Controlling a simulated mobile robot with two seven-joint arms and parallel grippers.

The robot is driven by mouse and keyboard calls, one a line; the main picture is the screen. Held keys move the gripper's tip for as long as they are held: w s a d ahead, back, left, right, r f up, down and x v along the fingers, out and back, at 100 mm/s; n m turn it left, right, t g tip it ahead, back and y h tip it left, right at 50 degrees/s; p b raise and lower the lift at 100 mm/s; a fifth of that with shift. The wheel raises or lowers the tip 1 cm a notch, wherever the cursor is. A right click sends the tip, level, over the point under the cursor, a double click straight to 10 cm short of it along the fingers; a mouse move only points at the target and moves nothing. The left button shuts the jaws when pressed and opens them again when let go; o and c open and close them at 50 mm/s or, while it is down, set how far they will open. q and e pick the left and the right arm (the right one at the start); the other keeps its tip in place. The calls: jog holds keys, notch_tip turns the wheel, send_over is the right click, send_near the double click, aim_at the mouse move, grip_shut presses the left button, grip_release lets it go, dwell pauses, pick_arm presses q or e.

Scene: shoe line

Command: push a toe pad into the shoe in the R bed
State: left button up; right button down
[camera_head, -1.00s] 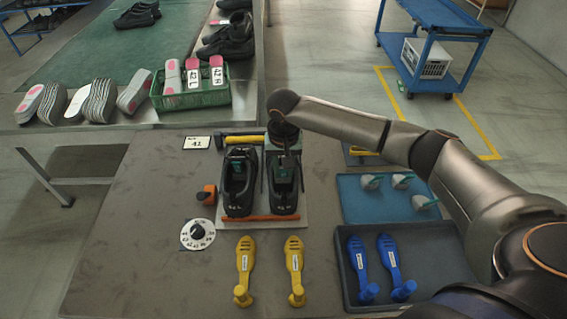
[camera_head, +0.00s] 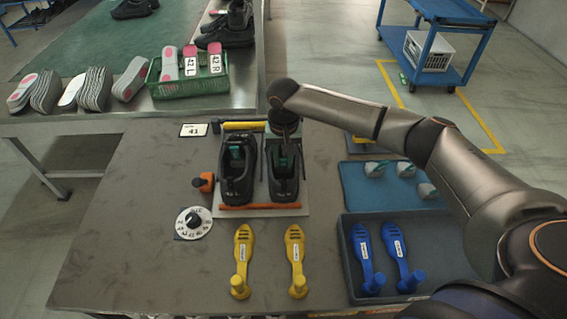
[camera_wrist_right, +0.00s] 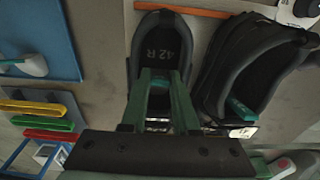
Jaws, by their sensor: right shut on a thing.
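The right bed holds a black shoe (camera_head: 284,191), marked 42 R inside in the right wrist view (camera_wrist_right: 161,48). My right gripper (camera_head: 284,153) points down into this shoe's opening. In the wrist view its green fingers (camera_wrist_right: 163,76) reach into the shoe and close together. A teal toe pad (camera_head: 284,164) shows at the fingertips inside the shoe; the fingers hide much of it. The left bed holds another black shoe (camera_head: 237,187) with a teal pad (camera_head: 237,153) inside. My left gripper is out of view.
Spare toe pads (camera_head: 405,169) lie on a blue mat (camera_head: 353,197) at right. A dark tray (camera_head: 346,268) holds two blue tools. Two yellow tools (camera_head: 295,260) and a dial (camera_head: 194,222) lie in front. A green crate (camera_head: 190,88) of insoles stands behind.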

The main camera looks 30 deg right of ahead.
jog(key=shift+w+d+f, duration=0.1)
jog(key=shift+w+d, duration=0.25)
jog(key=shift+w, duration=0.45)
jog(key=shift+w+d, duration=0.35)
jog(key=shift+w, duration=0.4)
jog(key=c, duration=0.6)
grip_release()
jog(key=shift+s+a+r+p, duration=0.25)
jog(key=shift+s+p, duration=0.25)
jog(key=shift+p, duration=0.45)
jog(key=shift+s+a+r+p, duration=0.2)
jog(key=shift+s+p, duration=0.3)
jog(key=shift+p, duration=0.4)
jog(key=shift+r+p, duration=0.7)
jog(key=shift+p, duration=0.1)
jog(key=shift+r, duration=0.75)
